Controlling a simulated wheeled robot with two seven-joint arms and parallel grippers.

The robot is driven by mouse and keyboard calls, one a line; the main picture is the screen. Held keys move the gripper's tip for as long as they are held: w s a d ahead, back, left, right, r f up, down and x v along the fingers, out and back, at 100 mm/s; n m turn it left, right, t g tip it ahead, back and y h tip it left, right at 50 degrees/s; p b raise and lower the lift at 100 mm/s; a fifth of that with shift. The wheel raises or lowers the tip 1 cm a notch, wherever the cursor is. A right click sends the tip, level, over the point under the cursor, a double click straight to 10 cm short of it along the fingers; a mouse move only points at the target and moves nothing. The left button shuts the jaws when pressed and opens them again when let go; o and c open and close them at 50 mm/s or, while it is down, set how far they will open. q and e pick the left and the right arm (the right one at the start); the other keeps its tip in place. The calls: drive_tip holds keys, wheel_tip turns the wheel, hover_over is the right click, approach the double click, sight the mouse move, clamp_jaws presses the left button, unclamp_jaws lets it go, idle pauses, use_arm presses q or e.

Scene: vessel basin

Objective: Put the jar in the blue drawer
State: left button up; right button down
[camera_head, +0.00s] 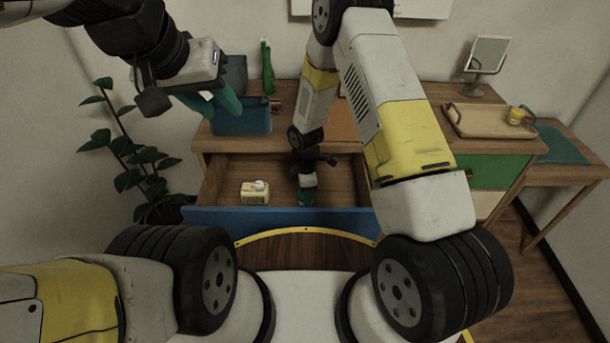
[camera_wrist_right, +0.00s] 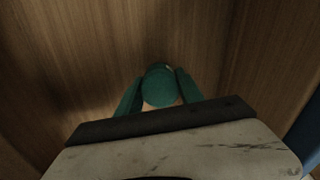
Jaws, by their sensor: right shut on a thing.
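The blue-fronted drawer (camera_head: 285,219) is pulled open below the desk top. My right gripper (camera_head: 305,198) reaches down inside the drawer, right of its middle. In the right wrist view its teal fingers (camera_wrist_right: 159,84) are shut on a round, teal-topped thing, apparently the jar (camera_wrist_right: 160,82), against the brown wood. The jar's lower part is mostly hidden, and I cannot tell whether it touches the drawer floor. My left gripper (camera_head: 213,104) hangs empty above the left end of the desk, its teal fingers apart.
A small cream box-like item (camera_head: 255,196) lies in the drawer, left of my right gripper. A blue bin (camera_head: 241,122) and green bottle (camera_head: 267,68) stand on the desk. A plant (camera_head: 130,155) stands left.

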drive_tip(key=shift+f, duration=1.3)
drive_tip(key=shift+f, duration=0.15)
drive_tip(key=c, duration=0.7)
unclamp_jaws()
drive_tip(key=shift+c, duration=0.2)
